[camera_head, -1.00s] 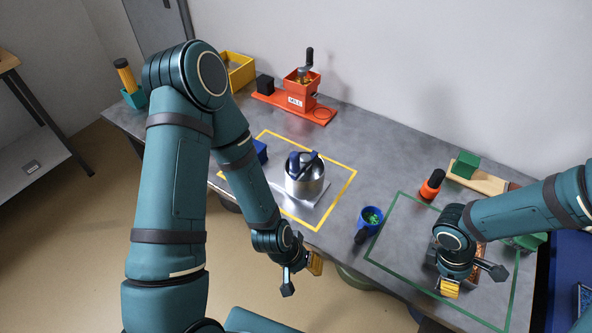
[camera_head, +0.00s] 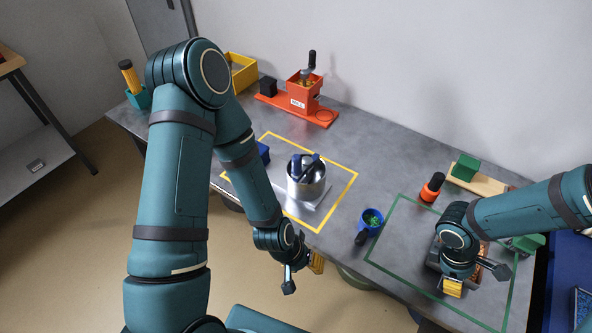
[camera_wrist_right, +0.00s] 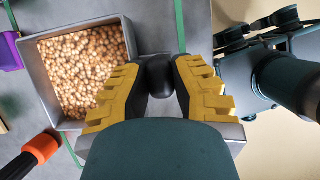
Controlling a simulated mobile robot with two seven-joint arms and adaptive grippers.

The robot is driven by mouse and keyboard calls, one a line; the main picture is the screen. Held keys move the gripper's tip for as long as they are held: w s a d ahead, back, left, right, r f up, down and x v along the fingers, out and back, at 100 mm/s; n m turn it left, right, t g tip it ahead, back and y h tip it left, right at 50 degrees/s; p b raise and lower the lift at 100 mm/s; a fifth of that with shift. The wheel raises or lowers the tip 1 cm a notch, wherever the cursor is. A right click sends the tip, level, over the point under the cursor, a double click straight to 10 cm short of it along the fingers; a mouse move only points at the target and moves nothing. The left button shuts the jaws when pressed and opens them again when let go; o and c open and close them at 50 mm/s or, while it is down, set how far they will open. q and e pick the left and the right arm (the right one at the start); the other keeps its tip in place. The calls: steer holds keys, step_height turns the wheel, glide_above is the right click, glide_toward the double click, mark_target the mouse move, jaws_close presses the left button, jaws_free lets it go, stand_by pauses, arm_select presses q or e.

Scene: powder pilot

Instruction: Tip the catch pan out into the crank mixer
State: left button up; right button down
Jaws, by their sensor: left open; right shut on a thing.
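The catch pan (camera_wrist_right: 44,82), a grey square pan full of small tan pellets, shows in the right wrist view. My right gripper (camera_wrist_right: 160,78) is shut on the dark rounded knob (camera_wrist_right: 160,76) at its side. In the head view the pan is mostly hidden under my right arm, inside the green outline; my right gripper (camera_head: 476,280) is at its front. The crank mixer (camera_head: 306,186), a silver pot with dark blue parts in its top, stands on a plate inside the yellow outline. My left gripper (camera_head: 302,275) is open and empty, in front of the table edge.
An orange-and-black bottle (camera_head: 431,188) and a board with a green block (camera_head: 465,167) are behind the pan. The orange mill (camera_head: 302,90) and yellow bin (camera_head: 240,73) stand at the back.

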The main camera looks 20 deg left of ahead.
steer(key=shift+r+p, duration=0.9)
steer(key=shift+r, duration=0.5)
